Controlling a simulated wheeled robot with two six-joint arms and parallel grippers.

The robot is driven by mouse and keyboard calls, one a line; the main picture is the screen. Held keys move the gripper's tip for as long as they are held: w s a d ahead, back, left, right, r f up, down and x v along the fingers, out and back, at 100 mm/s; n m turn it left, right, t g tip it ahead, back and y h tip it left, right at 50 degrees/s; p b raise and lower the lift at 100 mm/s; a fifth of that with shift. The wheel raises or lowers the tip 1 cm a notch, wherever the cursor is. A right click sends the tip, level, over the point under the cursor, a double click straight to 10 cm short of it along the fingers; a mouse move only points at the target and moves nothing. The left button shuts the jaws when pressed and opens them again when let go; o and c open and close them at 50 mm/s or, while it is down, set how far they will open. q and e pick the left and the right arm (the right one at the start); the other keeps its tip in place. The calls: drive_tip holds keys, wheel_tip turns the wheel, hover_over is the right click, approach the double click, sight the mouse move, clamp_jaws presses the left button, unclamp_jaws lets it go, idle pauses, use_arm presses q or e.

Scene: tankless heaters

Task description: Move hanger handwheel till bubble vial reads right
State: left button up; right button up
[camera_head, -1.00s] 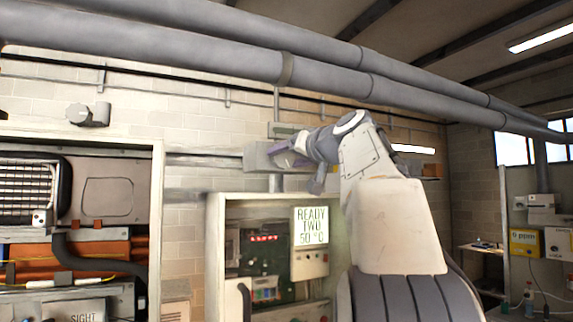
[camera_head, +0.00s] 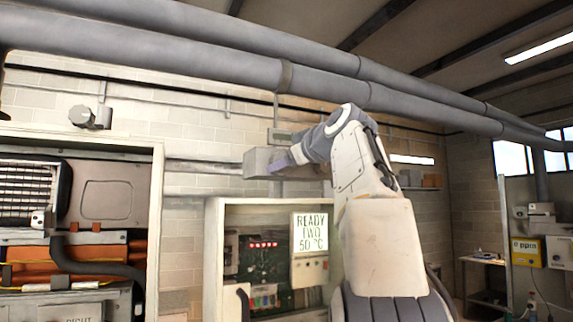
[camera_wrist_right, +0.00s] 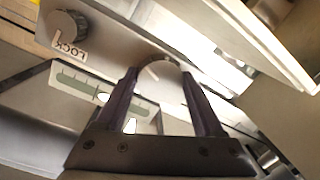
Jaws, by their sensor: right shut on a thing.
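In the right wrist view, the pale round handwheel (camera_wrist_right: 160,69) sits between the two dark purple fingers of my right gripper (camera_wrist_right: 158,78), which is shut on it. The green bubble vial (camera_wrist_right: 76,81) lies left of the wheel, with tick marks and a pale bubble close to the left finger. The finger hides part of the vial, so the exact bubble reading is unclear. In the head view, my right gripper (camera_head: 297,155) is at the grey hanger box (camera_head: 262,163) on the wall; the wheel is hidden there. My left gripper is not in view.
A dark knob (camera_wrist_right: 68,25) with a LOCK label is beside the vial. Large grey pipes (camera_head: 220,58) run overhead. Below the hanger is an open cabinet (camera_head: 214,250) with a READY TWO 50 °C sign (camera_head: 309,233). A heater cabinet (camera_head: 157,200) stands at left.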

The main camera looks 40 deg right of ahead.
drive_tip(key=shift+n, duration=0.4)
drive_tip(key=o, duration=1.4)
drive_tip(key=shift+s, duration=0.1)
drive_tip(key=shift+s+a, duration=0.1)
drive_tip(key=shift+s, duration=0.2)
drive_tip(key=b+v, duration=0.3)
drive_tip(key=v, duration=0.6)
drive_tip(key=shift+s+a+r, duration=0.15)
drive_tip(key=shift+s, duration=0.15)
